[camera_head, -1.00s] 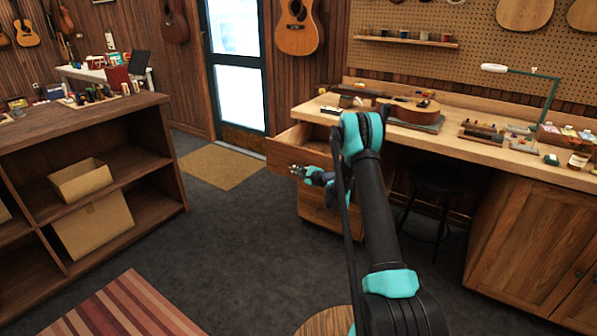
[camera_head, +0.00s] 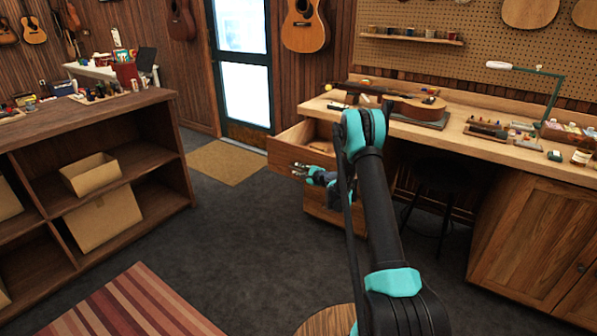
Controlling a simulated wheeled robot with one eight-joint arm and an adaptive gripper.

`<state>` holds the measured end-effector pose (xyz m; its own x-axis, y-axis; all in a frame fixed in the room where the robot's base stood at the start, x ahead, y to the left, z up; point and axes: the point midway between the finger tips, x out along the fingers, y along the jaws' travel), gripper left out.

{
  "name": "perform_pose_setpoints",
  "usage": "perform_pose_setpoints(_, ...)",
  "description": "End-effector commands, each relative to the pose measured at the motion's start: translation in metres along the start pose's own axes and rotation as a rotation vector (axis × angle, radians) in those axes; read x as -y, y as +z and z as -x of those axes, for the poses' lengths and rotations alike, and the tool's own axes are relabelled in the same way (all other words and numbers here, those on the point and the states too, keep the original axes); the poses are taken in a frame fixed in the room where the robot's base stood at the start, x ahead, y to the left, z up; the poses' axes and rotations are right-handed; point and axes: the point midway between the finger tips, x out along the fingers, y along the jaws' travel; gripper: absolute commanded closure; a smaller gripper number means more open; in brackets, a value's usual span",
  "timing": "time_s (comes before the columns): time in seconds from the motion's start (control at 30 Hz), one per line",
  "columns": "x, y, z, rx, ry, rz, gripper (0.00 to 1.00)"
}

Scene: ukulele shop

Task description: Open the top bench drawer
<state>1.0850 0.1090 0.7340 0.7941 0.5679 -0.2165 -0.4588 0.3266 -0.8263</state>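The top bench drawer (camera_head: 287,153) is pulled out from the left end of the wooden workbench (camera_head: 470,143), and its inside shows from above. My gripper (camera_head: 298,168) is at the drawer's front, near its handle. It is small in the view, and I cannot tell whether its fingers are closed on the handle. My arm hides the right part of the drawer. A lower drawer front (camera_head: 322,209) shows below, partly hidden by my arm.
A dark shelf unit (camera_head: 100,120) with cardboard boxes stands at left. A dark stool (camera_head: 440,178) is under the bench, right of my arm. A ukulele (camera_head: 418,104) lies on the bench top. Open grey carpet (camera_head: 240,240) lies between shelf and bench.

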Motion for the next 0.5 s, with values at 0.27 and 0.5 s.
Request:
perform_pose_setpoints(0.27,0.0,0.001,-0.001,0.002,0.0,-0.001,0.69)
perform_pose_setpoints(0.5,0.001,0.0,0.017,0.0,-0.001,-0.002,0.69)
